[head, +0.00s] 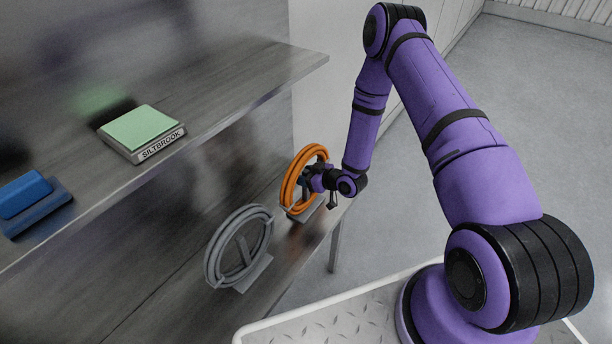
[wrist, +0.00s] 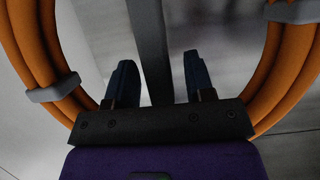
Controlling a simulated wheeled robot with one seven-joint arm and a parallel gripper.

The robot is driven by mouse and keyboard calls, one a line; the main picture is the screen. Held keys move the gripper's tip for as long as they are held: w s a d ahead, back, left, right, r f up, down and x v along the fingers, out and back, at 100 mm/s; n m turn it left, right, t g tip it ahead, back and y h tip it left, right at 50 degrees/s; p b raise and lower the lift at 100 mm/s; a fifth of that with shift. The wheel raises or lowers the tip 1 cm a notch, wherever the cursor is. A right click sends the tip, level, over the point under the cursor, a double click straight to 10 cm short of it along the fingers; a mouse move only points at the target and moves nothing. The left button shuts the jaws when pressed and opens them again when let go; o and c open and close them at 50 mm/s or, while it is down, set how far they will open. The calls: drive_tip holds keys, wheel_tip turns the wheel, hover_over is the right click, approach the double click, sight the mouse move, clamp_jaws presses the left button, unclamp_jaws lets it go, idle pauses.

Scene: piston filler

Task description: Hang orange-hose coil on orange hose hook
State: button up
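The orange-hose coil (head: 289,189) stands upright at the right end of the lower shelf, at a stand that is partly hidden. My gripper (head: 318,180) is at the coil, partly covering it in the head view. In the wrist view, the orange coil (wrist: 38,52) curves past both sides of my gripper (wrist: 158,78). The two dark fingers are apart, with a grey post (wrist: 148,40) showing between them; they do not visibly close on the hose or the post. Grey clips band the hose. I cannot make out a separate orange hose hook.
A grey hose coil (head: 212,262) stands on its own stand to the left on the lower shelf. The upper shelf (head: 235,82) overhangs, holding a green-topped block (head: 140,128) labelled SILTBROOK and a blue block (head: 24,195). Open floor (head: 530,90) lies right.

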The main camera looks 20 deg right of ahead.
drive_tip(key=v, duration=1.1)
drive_tip(key=w+d+r+g+h, duration=0.1)
drive_tip(key=w+d+r+h, duration=0.15)
drive_tip(key=r, duration=0.95)
drive_tip(key=w+d+r+g+h, duration=0.15)
drive_tip(key=r+h, duration=0.25)
drive_tip(key=r, duration=0.7)
drive_tip(key=s+r+m+h, duration=0.1)
drive_tip(key=s+r+m, duration=0.1)
drive_tip(key=s+r, duration=0.35)
drive_tip(key=s+r+m+h, duration=0.1)
drive_tip(key=s+r+m, duration=0.15)
drive_tip(key=r, duration=0.65)
drive_tip(key=s+a+r+m+g, duration=0.1)
drive_tip(key=s+r, duration=0.4)
drive_tip(key=s, duration=0.7)
drive_tip(key=s+a+r+m+g, duration=0.1)
drive_tip(key=s+r, duration=0.5)
drive_tip(key=s, duration=0.6)
drive_tip(key=shift+s+a+m+g+y, duration=0.2)
drive_tip(key=shift+a+m+g+y, duration=0.2)
drive_tip(key=shift+a, duration=0.35)
drive_tip(key=shift+o, duration=0.4)
drive_tip(key=shift+s, duration=0.15)
